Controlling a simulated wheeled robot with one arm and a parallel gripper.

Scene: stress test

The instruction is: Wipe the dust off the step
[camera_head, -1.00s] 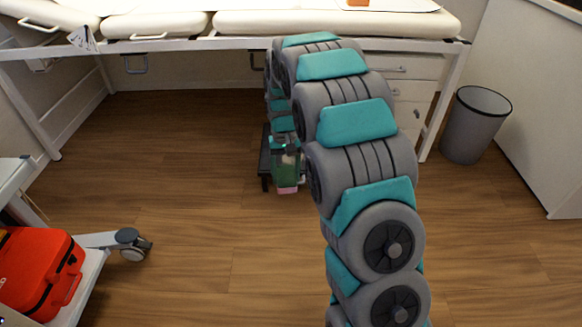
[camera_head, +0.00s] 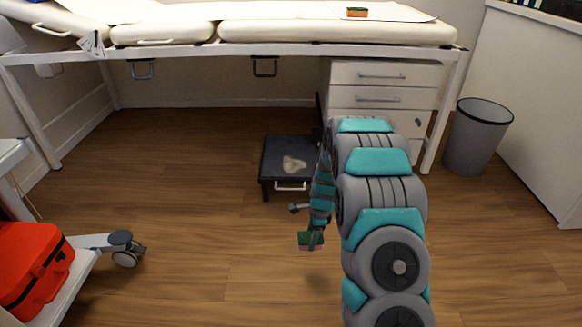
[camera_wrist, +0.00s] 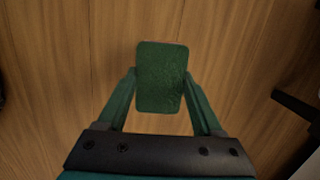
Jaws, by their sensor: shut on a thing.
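The step (camera_head: 272,152) is a low dark footstool on the floor in front of the bed. A pale, beige dust patch (camera_head: 294,164) shows on its top, towards the right. My gripper (camera_head: 316,230) is off the step, nearer the camera and a little right, above the wooden floor. It is shut on a sponge (camera_head: 308,241) with a green face and a reddish edge below. In the wrist view, the sponge (camera_wrist: 161,76) sits between the two green fingers, with floor behind it. My arm hides the step's right side.
A padded bed (camera_head: 340,34) stands behind the step, with another sponge (camera_head: 357,13) on top. A white drawer unit (camera_head: 380,88) and a grey bin (camera_head: 478,138) are at right. A trolley with a red bag (camera_head: 30,268) is at left. The front floor is clear.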

